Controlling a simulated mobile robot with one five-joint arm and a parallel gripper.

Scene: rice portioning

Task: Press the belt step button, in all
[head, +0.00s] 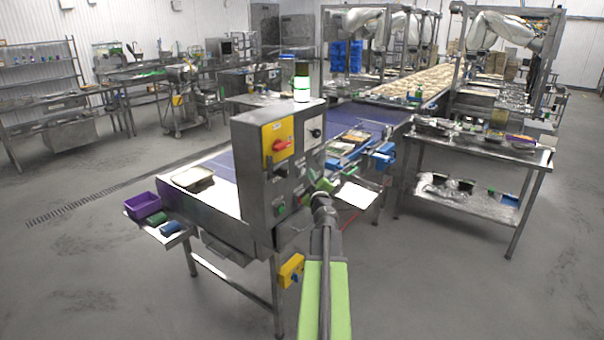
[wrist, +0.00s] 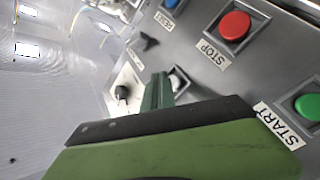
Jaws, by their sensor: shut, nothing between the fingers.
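The grey control box (head: 250,165) stands at the near end of the belt line. In the wrist view its panel (wrist: 190,60) shows a red STOP button (wrist: 234,25), a green START button (wrist: 309,105) and a blue button (wrist: 171,3). A pale button (wrist: 180,82) is partly hidden behind my fingers; its label is not readable. My gripper (head: 323,186) is shut and empty in front of the panel's right side. In the wrist view my gripper (wrist: 159,80) has its tip beside the pale button; I cannot tell whether they touch.
A black knob (wrist: 121,92) sits on a pale plate, with a dark selector (wrist: 149,42) nearby. A steel table (head: 480,146) stands right. Floor in front is clear.

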